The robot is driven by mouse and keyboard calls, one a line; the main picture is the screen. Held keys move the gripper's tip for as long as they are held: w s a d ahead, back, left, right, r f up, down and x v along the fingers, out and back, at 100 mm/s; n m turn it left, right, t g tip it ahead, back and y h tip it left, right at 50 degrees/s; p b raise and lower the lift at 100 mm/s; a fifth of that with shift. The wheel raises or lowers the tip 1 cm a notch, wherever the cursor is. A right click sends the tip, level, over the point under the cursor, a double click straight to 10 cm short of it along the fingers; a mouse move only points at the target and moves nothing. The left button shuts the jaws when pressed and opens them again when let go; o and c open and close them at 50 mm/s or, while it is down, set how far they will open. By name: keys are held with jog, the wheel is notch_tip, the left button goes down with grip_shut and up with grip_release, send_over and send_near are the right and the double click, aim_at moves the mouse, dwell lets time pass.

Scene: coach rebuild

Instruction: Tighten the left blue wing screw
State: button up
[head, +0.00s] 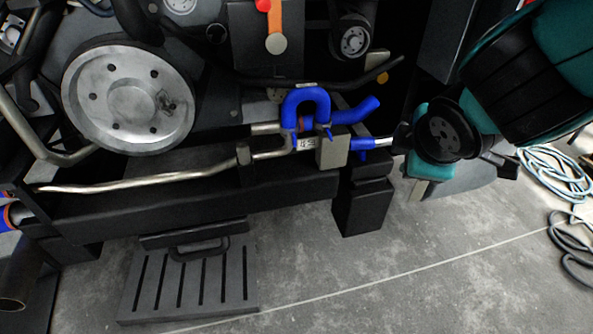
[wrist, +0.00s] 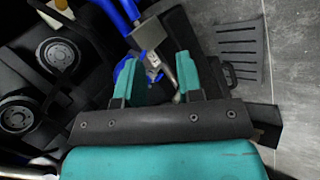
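Blue fittings cluster at the right end of the black beam: a U-shaped blue hose (head: 305,98), a labelled blue piece (head: 305,143) and a grey block (head: 332,151). A small blue piece (head: 329,133) beside the block may be a wing screw; I cannot tell for sure, nor pick out the left one. My gripper (head: 405,139) is to the right of the block. In the wrist view, my gripper (wrist: 160,72) has its teal fingers apart, with nothing clearly held. The grey block (wrist: 148,34) shows beyond the fingers. Part of a blue piece is hidden behind the left finger.
A silver pipe (head: 140,183) runs along the black beam (head: 190,195). A large pulley (head: 130,97) is at the upper left. A slotted step (head: 190,283) sits below the beam. Coiled hoses (head: 555,170) lie at the right. The grey floor is open in the lower right.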

jog(key=w+a+f+n+t+b, duration=0.2)
jog(key=w+f+n+t+b, duration=0.2)
jog(key=f+n+b, duration=0.3)
jog(key=n+t+y+b, duration=0.6)
jog(key=n+b, duration=0.4)
jog(key=n, duration=0.6)
send_near(295, 141)
jog(key=shift+p+x, duration=5.5)
jog(key=shift+p, duration=2.1)
grip_shut()
